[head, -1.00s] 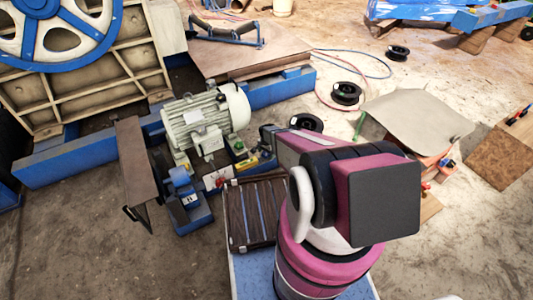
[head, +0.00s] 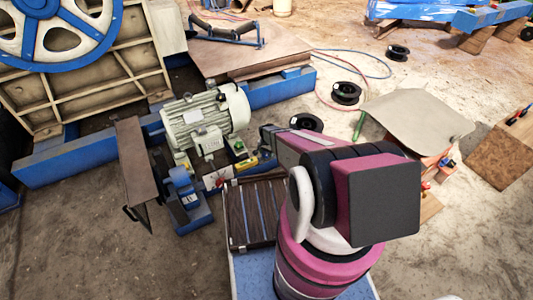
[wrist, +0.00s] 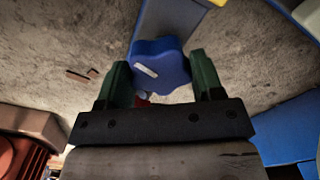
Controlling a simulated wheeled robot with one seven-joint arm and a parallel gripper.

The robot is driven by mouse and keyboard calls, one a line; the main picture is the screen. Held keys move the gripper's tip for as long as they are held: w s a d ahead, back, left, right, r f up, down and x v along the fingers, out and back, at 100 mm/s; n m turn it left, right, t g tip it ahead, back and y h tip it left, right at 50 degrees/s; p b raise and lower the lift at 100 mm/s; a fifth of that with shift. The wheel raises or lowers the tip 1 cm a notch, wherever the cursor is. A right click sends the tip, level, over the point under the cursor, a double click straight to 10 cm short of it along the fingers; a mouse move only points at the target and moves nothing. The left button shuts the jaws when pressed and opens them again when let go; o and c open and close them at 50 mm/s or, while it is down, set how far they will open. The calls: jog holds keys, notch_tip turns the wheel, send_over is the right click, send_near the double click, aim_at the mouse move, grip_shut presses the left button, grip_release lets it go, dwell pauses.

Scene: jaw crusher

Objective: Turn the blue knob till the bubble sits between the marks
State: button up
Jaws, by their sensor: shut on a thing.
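The blue knob (wrist: 160,68) is lobed, with a white mark on its face, in the middle of the wrist view. My gripper (wrist: 160,84) has its two green fingers on either side of the knob and is shut on it. In the head view my arm hides the gripper and most or all of the knob. A yellow level (head: 246,164) lies beside the grey-green motor (head: 207,118) in the head view. Its bubble and marks are too small to make out. A bit of yellow also shows at the top edge of the wrist view.
A blue frame rail (head: 75,160) runs behind the motor. A brown plate (head: 133,165) stands left of it, and a blue block (head: 183,188) stands in front. A dark slatted tray (head: 257,210) lies below the motor. Cable reels (head: 346,93) lie to the right.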

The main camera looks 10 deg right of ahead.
jog(key=n, duration=0.5)
jog(key=shift+n, duration=2.4)
jog(key=o, duration=0.9)
jog(key=shift+r, duration=0.15)
notch_tip(320, 180, up, 11)
jog(key=shift+f, duration=0.2)
